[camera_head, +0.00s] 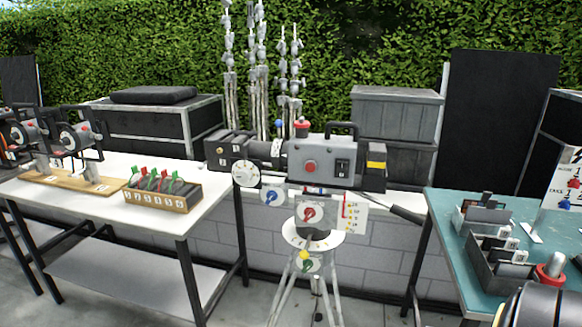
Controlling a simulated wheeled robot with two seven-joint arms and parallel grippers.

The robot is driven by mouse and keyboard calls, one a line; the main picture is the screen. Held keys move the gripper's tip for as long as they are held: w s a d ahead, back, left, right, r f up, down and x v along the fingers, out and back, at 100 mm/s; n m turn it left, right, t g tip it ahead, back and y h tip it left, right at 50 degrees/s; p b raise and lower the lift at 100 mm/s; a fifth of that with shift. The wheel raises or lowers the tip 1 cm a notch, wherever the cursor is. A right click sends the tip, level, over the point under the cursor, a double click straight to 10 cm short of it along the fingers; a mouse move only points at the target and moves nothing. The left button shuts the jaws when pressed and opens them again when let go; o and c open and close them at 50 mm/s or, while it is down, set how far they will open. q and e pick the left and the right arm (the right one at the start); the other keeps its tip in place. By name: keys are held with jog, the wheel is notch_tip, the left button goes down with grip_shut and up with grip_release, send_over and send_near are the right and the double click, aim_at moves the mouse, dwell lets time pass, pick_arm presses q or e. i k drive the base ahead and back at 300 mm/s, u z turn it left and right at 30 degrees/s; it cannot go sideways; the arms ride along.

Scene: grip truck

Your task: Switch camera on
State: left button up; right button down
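The camera (325,151) stands on a tripod (312,238) in the middle of the view, its long lens part pointing left. Its grey side carries a round red button (310,167) and a black switch (342,168); the switch's position is too small to tell. A red knob (302,126) sits on top beside a black handle (341,127). A white dial (245,173) is on the lens part. Below are a blue-marked dial (271,195) and a red-marked dial (310,214). Neither gripper shows in the view.
A white table (150,222) at left holds a numbered box (160,197) and a wooden board with fittings. A teal table (455,240) at right holds black trays (497,262). A dark rounded part fills the lower right corner. A low wall runs behind the tripod.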

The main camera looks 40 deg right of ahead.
aim_at(342, 166)
jog(key=z, duration=0.15)
jog(key=i, duration=0.85)
jog(key=z, duration=0.95)
jog(key=i, duration=0.35)
jog(key=z, duration=0.35)
